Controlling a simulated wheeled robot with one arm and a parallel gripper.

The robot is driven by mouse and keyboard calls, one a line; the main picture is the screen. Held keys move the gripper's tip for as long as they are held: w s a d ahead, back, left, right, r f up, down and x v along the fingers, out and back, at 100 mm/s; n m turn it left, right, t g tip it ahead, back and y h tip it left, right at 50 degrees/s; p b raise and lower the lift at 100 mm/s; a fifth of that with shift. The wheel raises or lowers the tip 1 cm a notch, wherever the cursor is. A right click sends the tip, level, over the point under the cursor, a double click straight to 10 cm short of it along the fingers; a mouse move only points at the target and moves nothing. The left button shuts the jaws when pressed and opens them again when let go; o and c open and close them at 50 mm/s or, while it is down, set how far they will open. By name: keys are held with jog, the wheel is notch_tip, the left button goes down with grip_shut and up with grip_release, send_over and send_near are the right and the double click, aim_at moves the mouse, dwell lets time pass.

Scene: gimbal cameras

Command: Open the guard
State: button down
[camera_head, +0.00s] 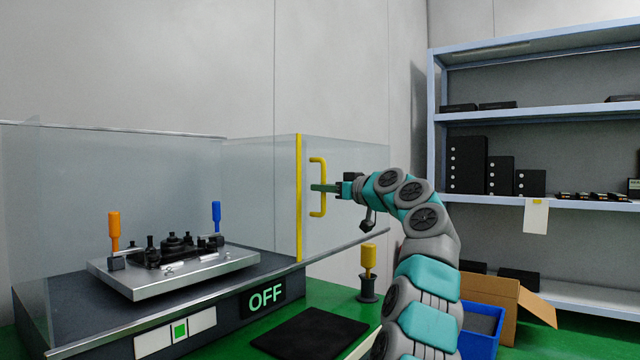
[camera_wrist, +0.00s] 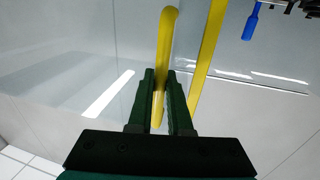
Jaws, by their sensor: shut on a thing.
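The guard is a clear panel enclosure (camera_head: 345,170) around the machine, with a yellow edge strip (camera_head: 299,200) and a yellow handle (camera_head: 322,165) on its right-hand panel. My gripper (camera_head: 318,187) is at the handle's upright bar. In the wrist view, the green fingers of my gripper (camera_wrist: 160,100) are shut on the yellow handle (camera_wrist: 165,45), one on each side of the bar. The yellow edge strip (camera_wrist: 208,50) runs beside it. The front of the machine looks uncovered at the right, near the yellow strip; how far the panel has swung is hard to tell.
Inside stands a metal plate (camera_head: 180,275) with black fixtures, an orange-handled clamp (camera_head: 113,232) and a blue-handled one (camera_head: 216,215). An "OFF" display (camera_head: 265,297) is on the front. A yellow-topped post (camera_head: 368,262), black mat (camera_head: 310,334) and blue bin (camera_head: 482,330) are nearby. Shelves (camera_head: 540,120) stand right.

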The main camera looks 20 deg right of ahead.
jog(key=c, duration=0.8)
grip_release()
jog(key=shift+c, duration=0.2)
jog(key=b+v, duration=0.3)
jog(key=v, duration=0.4)
jog(key=shift+s+d, duration=0.2)
jog(key=shift+s, duration=0.15)
